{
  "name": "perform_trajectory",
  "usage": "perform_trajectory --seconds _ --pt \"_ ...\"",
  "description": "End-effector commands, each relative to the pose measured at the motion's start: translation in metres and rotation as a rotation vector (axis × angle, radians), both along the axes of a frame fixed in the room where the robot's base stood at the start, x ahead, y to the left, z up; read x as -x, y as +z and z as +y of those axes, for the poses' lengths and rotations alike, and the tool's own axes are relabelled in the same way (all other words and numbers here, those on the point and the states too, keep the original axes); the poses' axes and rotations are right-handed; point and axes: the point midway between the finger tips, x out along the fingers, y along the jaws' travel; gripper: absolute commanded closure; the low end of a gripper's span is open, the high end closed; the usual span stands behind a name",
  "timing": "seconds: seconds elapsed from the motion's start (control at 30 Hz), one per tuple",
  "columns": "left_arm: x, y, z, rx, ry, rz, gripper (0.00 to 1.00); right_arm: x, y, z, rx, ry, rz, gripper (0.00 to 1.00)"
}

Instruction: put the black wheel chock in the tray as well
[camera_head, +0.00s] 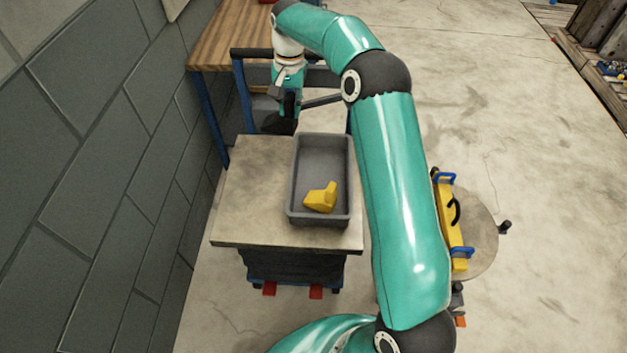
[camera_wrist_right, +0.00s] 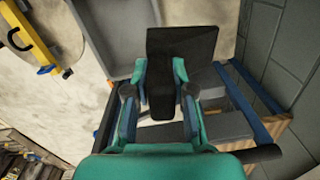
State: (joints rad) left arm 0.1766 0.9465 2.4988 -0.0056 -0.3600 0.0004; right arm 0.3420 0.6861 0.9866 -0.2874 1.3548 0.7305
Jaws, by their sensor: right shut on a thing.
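My right gripper (camera_head: 287,104) is shut on the black wheel chock (camera_head: 279,123) and holds it beyond the far left corner of the grey tray (camera_head: 292,185). In the right wrist view the black wheel chock (camera_wrist_right: 182,45) shows between the two fingers, with its broad dark face outward. The tray shows in part at the top of that view (camera_wrist_right: 112,35). A yellow wheel chock (camera_head: 321,198) lies inside the tray, towards its near end. The far part of the tray is empty. My left gripper is not in view.
The tray stands on a pale stone-like tabletop (camera_head: 250,205) that is clear to its left. A wooden bench (camera_head: 225,38) with a dark rail stands behind. A grey block wall (camera_head: 90,150) runs along the left. A yellow bar with blue handles (camera_head: 450,225) lies at right.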

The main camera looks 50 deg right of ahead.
Motion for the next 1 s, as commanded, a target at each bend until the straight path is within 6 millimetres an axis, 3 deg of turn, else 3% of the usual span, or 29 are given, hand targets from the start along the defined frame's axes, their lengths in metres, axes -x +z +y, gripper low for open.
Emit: perform_trajectory --seconds 0.03,0.1,0.3,0.47,0.57,1.0 --pt "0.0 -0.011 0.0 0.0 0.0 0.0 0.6 0.01 -0.004 -0.022 0.002 -0.048 -0.009 1.0" --pt "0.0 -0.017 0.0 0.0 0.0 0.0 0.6 0.023 -0.004 -0.047 0.004 -0.103 -0.016 1.0" --pt "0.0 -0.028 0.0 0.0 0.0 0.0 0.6 0.051 -0.006 -0.094 0.02 -0.206 -0.027 1.0" --pt "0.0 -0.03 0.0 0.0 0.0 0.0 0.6 0.059 -0.021 -0.104 0.022 -0.229 -0.02 1.0" --pt "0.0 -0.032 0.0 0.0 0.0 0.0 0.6 0.06 -0.04 -0.104 0.021 -0.228 -0.018 1.0" --pt "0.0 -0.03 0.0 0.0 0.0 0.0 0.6 0.06 -0.148 -0.104 0.022 -0.227 -0.018 1.0"
